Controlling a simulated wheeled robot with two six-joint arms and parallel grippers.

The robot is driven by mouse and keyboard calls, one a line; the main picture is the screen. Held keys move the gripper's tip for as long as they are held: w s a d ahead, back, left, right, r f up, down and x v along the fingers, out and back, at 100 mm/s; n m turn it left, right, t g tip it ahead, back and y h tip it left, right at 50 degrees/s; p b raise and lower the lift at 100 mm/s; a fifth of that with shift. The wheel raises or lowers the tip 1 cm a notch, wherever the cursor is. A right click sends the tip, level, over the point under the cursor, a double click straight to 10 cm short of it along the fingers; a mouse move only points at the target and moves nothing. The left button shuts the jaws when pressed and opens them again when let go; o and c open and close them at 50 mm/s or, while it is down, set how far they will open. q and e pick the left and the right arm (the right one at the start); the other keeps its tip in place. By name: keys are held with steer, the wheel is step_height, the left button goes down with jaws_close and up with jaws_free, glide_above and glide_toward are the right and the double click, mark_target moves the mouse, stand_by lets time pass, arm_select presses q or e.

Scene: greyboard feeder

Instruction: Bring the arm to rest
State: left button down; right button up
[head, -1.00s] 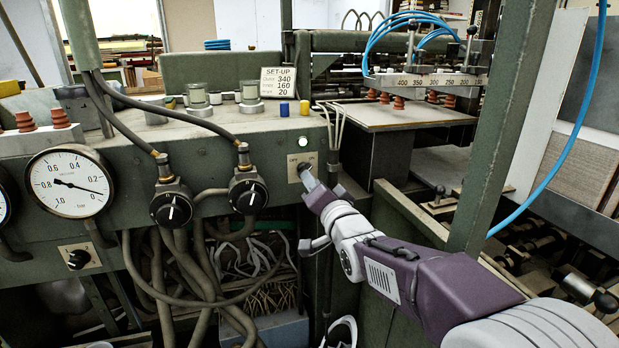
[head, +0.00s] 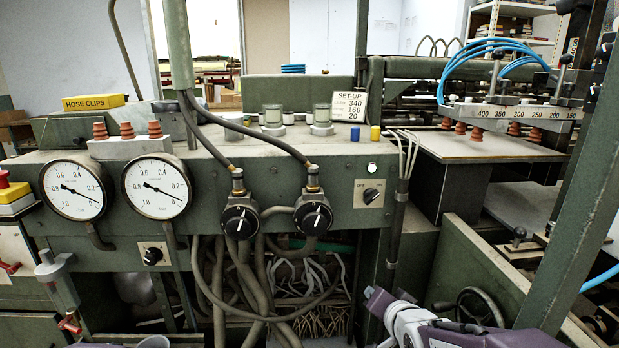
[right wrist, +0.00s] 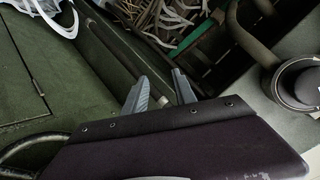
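My right arm shows low at the bottom right of the head view, its purple and white links in front of the machine's lower front. Its gripper does not show clearly there. In the right wrist view the two grey fingers of my right gripper (right wrist: 160,80) stand apart with nothing between them, over the dark lower part of the machine. The black rotary switch (head: 371,194) on its pale plate is clear of the gripper. The lamp (head: 371,167) above it glows whitish green. Only a purple sliver of my left arm shows at the bottom left; its gripper is out of view.
Two gauges (head: 168,189) and two black regulator knobs (head: 313,217) sit on the green front panel. Hoses (head: 250,280) and cables hang in the open bay below. A handwheel (head: 480,307) stands near my right arm. A green post (head: 580,220) rises at right.

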steer(key=s+f+n+g, duration=0.6)
steer(key=s+f+g, duration=0.4)
steer(key=s+f, duration=0.8)
step_height(320, 180, up, 24)
steer(key=s+n+p, duration=0.1)
steer(key=s+p, duration=0.1)
steer(key=p, duration=1.9)
steer(key=shift+g+p, duration=0.3)
